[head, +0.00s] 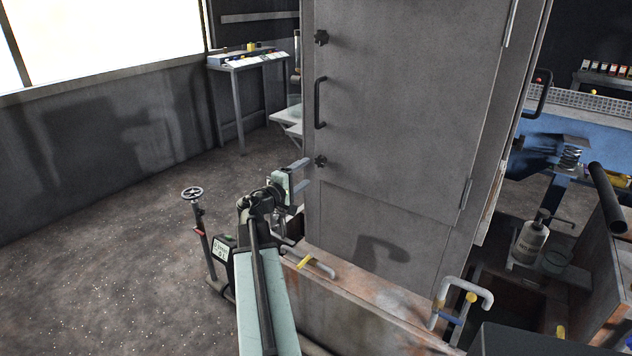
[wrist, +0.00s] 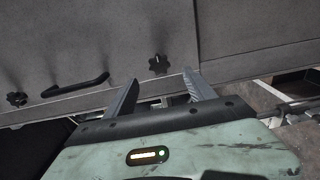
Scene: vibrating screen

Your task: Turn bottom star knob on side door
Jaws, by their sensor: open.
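The tall grey side door (head: 410,110) carries a dark bottom star knob (head: 320,161) near its left edge, below the black bar handle (head: 319,103). A top star knob (head: 321,38) sits above the handle. My gripper (head: 306,173) is open at the left edge of the door, close to the bottom knob. In the wrist view the bottom star knob (wrist: 158,64) shows just beyond and between the two fingertips of my gripper (wrist: 160,77). The fingers appear apart from it, with nothing between them. The top knob (wrist: 17,99) is farther left there.
A rusty ledge (head: 350,300) with bent pipes (head: 465,290) runs below the door. A bench (head: 247,60) stands at the back left. The floor at left is open.

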